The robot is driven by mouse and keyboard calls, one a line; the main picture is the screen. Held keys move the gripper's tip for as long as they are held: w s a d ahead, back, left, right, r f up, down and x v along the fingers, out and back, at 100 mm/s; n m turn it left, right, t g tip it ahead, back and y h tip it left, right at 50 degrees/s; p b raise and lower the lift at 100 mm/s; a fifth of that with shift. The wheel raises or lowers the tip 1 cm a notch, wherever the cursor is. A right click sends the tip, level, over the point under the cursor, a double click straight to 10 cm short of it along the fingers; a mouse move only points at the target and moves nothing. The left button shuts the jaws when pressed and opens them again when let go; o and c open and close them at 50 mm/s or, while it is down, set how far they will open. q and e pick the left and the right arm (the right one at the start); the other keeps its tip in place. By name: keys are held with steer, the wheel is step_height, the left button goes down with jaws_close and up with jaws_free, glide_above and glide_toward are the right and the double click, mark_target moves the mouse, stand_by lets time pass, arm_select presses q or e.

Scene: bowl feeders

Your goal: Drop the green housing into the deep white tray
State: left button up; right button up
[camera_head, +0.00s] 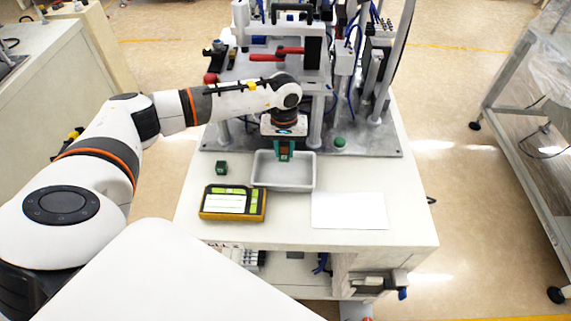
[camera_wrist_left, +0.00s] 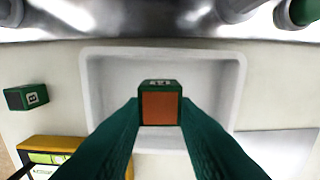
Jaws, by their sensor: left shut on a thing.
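My left gripper (camera_head: 284,155) is shut on a green housing (camera_wrist_left: 160,87) with a brown-orange face. The housing hangs between the fingertips, over the deep white tray (camera_head: 308,183). In the left wrist view, the tray (camera_wrist_left: 91,100) surrounds the held housing on the picture, and its visible floor looks empty. How high the housing is above the tray floor is hard to tell. My right gripper is not in view.
A second dark green block (camera_head: 221,168) stands on the table left of the tray. A yellow-framed device (camera_head: 233,202) lies in front of it. A white sheet (camera_head: 349,211) lies right of the tray. A machine on a metal plate (camera_head: 372,140) fills the table's back.

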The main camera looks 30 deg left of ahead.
arm_select(q)
step_height(320, 180, down, 2)
steer(key=shift+f+b, duration=0.1)
steer(key=shift+b, duration=0.3)
steer(key=o, duration=0.8)
steer(key=shift+o, duration=1.1)
step_height(320, 180, up, 12)
steer(key=b, duration=0.1)
steer(key=shift+b, duration=0.4)
